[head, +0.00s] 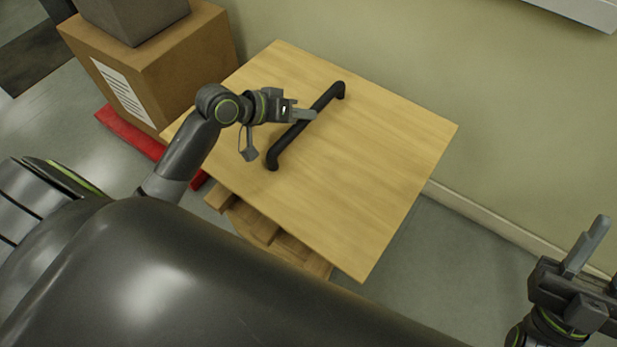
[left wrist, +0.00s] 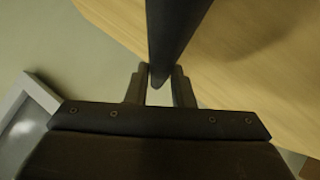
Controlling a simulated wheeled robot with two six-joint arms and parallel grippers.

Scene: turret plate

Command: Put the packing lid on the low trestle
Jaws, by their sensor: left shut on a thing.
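The packing lid is a pale wooden board (head: 390,150) with a long black bar handle (head: 290,140); the board also shows in the left wrist view (left wrist: 260,60). My left gripper (head: 303,115) is shut on the handle near its middle. In the left wrist view the handle (left wrist: 172,35) runs between the two fingers (left wrist: 158,85). Under the lid's near left edge is a wooden slatted structure (head: 262,228); most of it is hidden, and I cannot tell whether the lid touches it or whether it is the trestle. My right gripper (head: 600,262) is at the lower right, away from the lid, cut by the frame edge.
A cardboard box (head: 185,60) with a white label and a grey block (head: 135,15) on top stands on a red base (head: 128,133) at the left, close to the lid. A wall (head: 420,50) runs behind. Grey floor (head: 450,250) is clear to the lid's right.

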